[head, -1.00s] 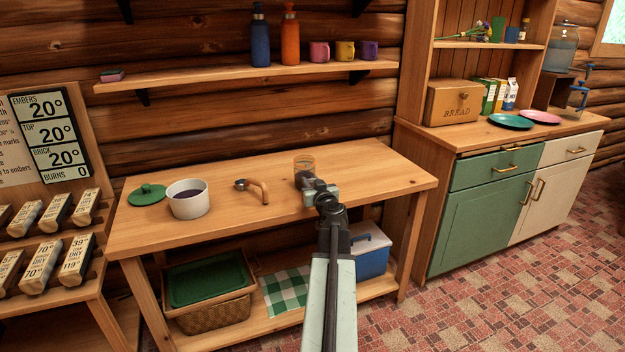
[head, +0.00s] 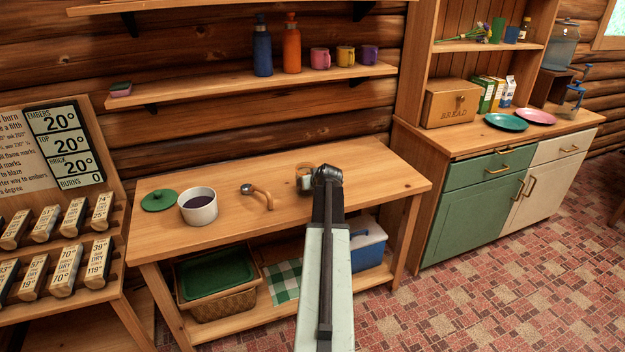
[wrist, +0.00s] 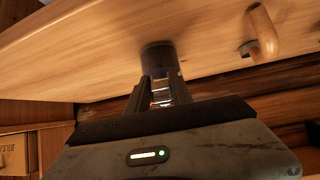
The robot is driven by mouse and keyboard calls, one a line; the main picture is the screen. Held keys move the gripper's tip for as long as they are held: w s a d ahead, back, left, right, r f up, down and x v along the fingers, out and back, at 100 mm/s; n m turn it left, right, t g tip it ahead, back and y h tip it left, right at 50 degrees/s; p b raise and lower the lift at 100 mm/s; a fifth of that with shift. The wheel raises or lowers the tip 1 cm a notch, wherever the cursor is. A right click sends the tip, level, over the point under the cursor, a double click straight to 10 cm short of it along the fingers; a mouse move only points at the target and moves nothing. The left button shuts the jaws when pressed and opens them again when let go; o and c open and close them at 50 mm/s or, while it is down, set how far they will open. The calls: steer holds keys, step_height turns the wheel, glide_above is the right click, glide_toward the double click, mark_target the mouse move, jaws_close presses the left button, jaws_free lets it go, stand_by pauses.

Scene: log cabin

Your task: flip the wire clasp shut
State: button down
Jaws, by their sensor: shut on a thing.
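A small glass jar (head: 303,169) with an amber rim stands on the wooden workbench (head: 378,178), partly hidden by my arm in the head view. In the wrist view, which is upside down, the jar looks like a dark cylinder (wrist: 157,56) standing on the bench. My gripper (wrist: 160,84) is at the jar's top end, its fingers close together around shiny wire-like pieces (wrist: 162,97). These look like the wire clasp, but its exact position is hard to make out. My wrist hides the fingertips in the head view.
A scoop with a curved wooden handle (head: 262,195) lies left of the jar. Further left are a white pot (head: 198,212) with dark contents and a green lid (head: 159,200). The bench's right end is clear. A shelf (head: 220,83) with bottles and mugs hangs above.

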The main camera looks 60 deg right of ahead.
stand_by(0.3)
steer(key=c, duration=1.2)
jaws_free()
steer(key=shift+r, duration=0.1)
steer(key=p+v, duration=0.5)
steer(key=v, duration=0.2)
steer(key=shift+s+a+r, duration=0.2)
